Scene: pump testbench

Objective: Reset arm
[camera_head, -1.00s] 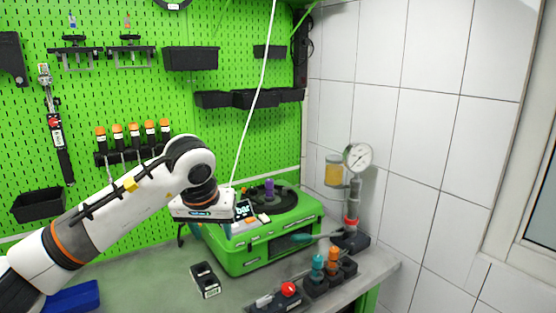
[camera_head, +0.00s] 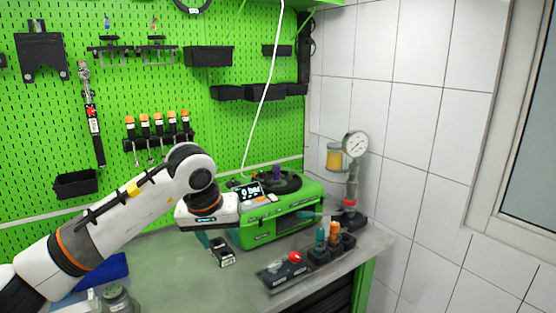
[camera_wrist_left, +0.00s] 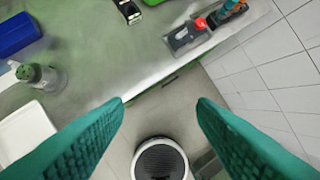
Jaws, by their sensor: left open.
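My left arm comes in from the left in the head view. A teal finger of my left gripper (camera_head: 204,238) shows below the white wrist, above the bench and left of the green pump unit (camera_head: 265,230). In the left wrist view the two teal fingers of the left gripper (camera_wrist_left: 160,101) are spread wide with nothing between them. Bare grey bench edge and floor show beyond the tips. My right gripper is in neither view.
A black device (camera_head: 222,252), a red-button box (camera_head: 283,268) and a gauge stand (camera_head: 352,180) are on the bench (camera_head: 195,285). A blue bin (camera_head: 100,272) and a green-topped bottle (camera_head: 118,298) lie at left. Open bench lies between.

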